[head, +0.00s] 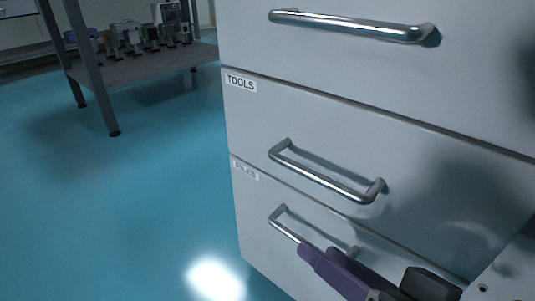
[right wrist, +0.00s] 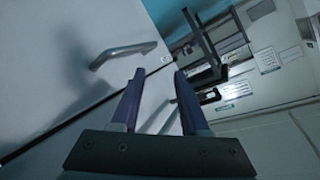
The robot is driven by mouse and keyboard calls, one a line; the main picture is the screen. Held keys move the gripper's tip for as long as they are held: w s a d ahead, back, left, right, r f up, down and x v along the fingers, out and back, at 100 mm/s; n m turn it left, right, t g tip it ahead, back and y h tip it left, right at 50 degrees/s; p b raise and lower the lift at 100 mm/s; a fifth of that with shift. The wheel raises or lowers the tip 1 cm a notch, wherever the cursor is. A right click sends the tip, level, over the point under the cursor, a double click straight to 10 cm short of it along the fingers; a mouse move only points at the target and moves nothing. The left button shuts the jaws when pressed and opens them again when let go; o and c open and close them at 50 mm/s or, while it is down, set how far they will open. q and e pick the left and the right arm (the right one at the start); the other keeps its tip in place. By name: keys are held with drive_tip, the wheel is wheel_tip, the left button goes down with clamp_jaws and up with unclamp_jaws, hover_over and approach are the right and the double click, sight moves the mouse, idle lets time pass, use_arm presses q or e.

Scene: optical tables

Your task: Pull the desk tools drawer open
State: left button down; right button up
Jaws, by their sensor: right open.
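The tools drawer (head: 290,135) is the middle drawer of a pale grey cabinet, with a "TOOLS" label (head: 240,83) at its upper left corner. It looks shut, flush with the drawers around it. Its metal bar handle (head: 322,180) is free. My right gripper (head: 320,253) has purple fingers, is below that handle and overlaps the lower drawer's handle in the head view. In the right wrist view the gripper (right wrist: 160,75) is open with nothing between its fingertips. A bar handle (right wrist: 122,53) lies up and left of them; I cannot tell which drawer's. My left gripper is not in view.
The upper drawer (head: 300,60) has a handle (head: 350,27), and the lower drawer's handle (head: 282,228) is partly hidden by my gripper. Clear blue floor (head: 150,190) lies left of the cabinet. A table with a loaded lower shelf (head: 150,64) stands behind.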

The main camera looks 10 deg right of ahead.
sight(310, 170)
wheel_tip(310, 170, up, 4)
drive_tip(key=s+d+m+t+y, duration=0.1)
drive_tip(key=d+m+t+y, duration=0.1)
drive_tip(key=d+m+t, duration=0.3)
drive_tip(key=shift+n+t, duration=0.3)
drive_tip(key=shift+t, duration=0.3)
drive_tip(key=w+a+b, duration=0.1)
drive_tip(key=w, duration=0.1)
drive_tip(key=w+a+r+b, duration=0.1)
drive_tip(key=w+a, duration=0.1)
drive_tip(key=w, duration=0.1)
drive_tip(key=w+a+r+b, duration=0.1)
drive_tip(key=w+a, duration=0.1)
drive_tip(key=w, duration=0.1)
drive_tip(key=shift+a+r, duration=0.1)
drive_tip(key=shift+a, duration=0.15)
drive_tip(key=shift+w+a+r, duration=0.1)
drive_tip(key=shift+w+r, duration=0.05)
drive_tip(key=shift+w, duration=0.2)
drive_tip(key=c, duration=0.7)
clamp_jaws()
